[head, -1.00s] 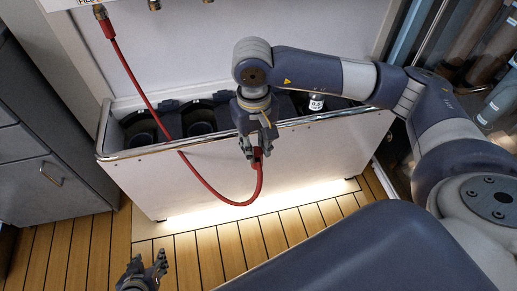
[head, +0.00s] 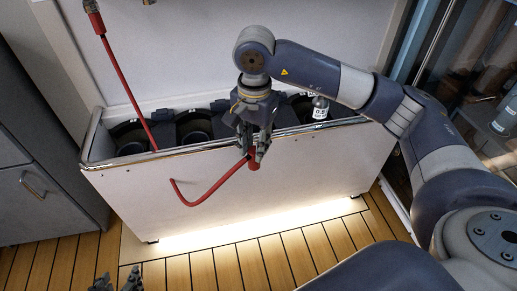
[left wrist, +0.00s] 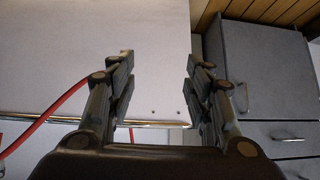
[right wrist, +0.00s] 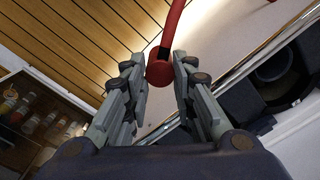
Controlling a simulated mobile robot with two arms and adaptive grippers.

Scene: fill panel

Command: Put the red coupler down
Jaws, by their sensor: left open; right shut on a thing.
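The red coupler (head: 254,162) is on the end of a red hose (head: 125,85). My right gripper (head: 254,150) is shut on it, just in front of the white bin's front wall. In the right wrist view the coupler (right wrist: 160,70) sits between the fingertips. The hose hangs from a fitting (head: 95,20) at upper left, drops behind the bin's rim, then shows again in front of the wall; the stretch between is not visible. My left gripper (head: 115,284) is at the bottom edge, partly cut off; its fingers (left wrist: 160,68) are open and empty.
The white bin (head: 250,195) has a metal rim and holds dark round-mouthed holders (head: 195,130) and a labelled cylinder (head: 320,107). A grey cabinet (head: 35,195) stands at left. The wooden floor (head: 210,268) in front is clear.

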